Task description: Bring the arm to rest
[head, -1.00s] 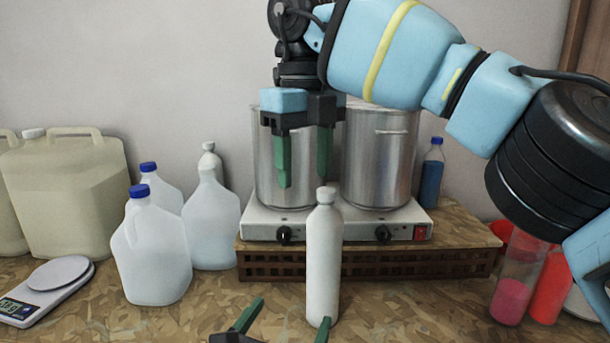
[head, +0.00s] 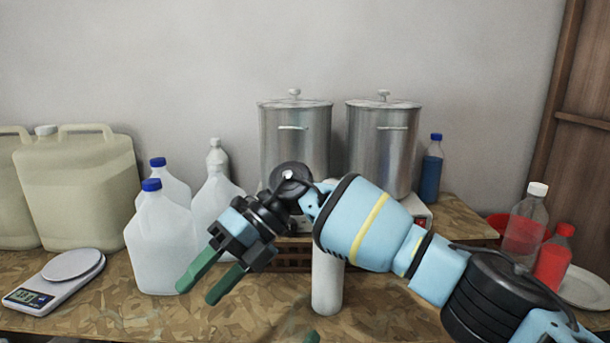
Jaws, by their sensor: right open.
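My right arm (head: 370,225) reaches in from the right across the middle of the head view. My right gripper (head: 197,294) is open and empty, its green fingers pointing down and left, in front of the white jugs in the picture. A small green tip of my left gripper (head: 309,337) shows at the bottom edge; the rest of it is out of view. A white bottle (head: 327,288) stands upright on the table, its upper part mostly hidden behind my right arm.
Two lidded steel pots (head: 295,140) stand on a hot plate at the back. Jugs with blue caps (head: 160,245), large canisters (head: 75,190) and a scale (head: 55,280) are at left. A blue bottle (head: 432,172), a clear bottle (head: 525,225) and a red bottle (head: 553,262) are at right.

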